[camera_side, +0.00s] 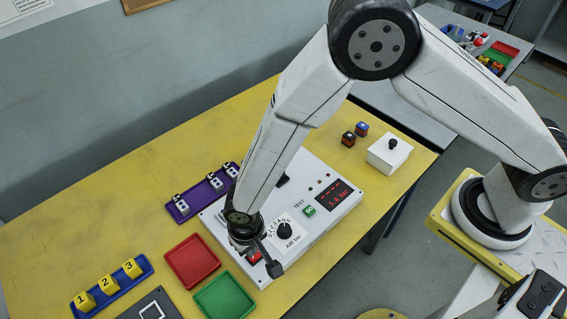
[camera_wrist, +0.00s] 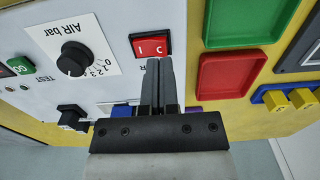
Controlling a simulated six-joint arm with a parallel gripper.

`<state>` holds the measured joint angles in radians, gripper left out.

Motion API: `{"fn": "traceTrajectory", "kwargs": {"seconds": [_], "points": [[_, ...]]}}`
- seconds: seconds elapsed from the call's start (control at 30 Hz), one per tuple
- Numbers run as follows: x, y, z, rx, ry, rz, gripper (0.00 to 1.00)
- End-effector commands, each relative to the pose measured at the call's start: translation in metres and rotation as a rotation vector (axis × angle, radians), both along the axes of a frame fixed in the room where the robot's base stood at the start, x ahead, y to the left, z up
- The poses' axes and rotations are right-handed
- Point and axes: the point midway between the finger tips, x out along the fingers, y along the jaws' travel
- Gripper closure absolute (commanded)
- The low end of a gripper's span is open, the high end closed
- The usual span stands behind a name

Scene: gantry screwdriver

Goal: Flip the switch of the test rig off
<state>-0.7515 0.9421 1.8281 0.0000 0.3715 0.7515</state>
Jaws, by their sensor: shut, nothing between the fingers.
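The test rig (camera_side: 325,217) is a white panel box on the yellow table. Its red rocker switch (camera_side: 254,257) is at the panel's near left corner in the side view, beside my gripper (camera_side: 246,246). In the wrist view the red switch (camera_wrist: 151,45), marked with a line and a curved symbol, sits in a black frame. My gripper (camera_wrist: 160,64) is shut and empty there, its fingertips at the switch's lower edge in the picture. I cannot tell if they touch it. Which way the rocker is tilted is unclear.
An AIR bar dial (camera_side: 285,231), a green button (camera_side: 309,211), a red display (camera_side: 333,195) and a black lever (camera_side: 283,181) are on the panel. A red tray (camera_side: 192,261), green tray (camera_side: 225,300) and purple tray (camera_side: 205,196) lie close by.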

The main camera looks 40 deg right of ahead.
Motion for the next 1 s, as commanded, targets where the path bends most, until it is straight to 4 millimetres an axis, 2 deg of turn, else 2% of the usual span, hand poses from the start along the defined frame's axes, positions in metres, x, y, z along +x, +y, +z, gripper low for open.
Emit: {"fn": "traceTrajectory", "kwargs": {"seconds": [1.0], "points": [[0.0,0.0,-0.011,0.0,0.0,0.0,1.0]]}}
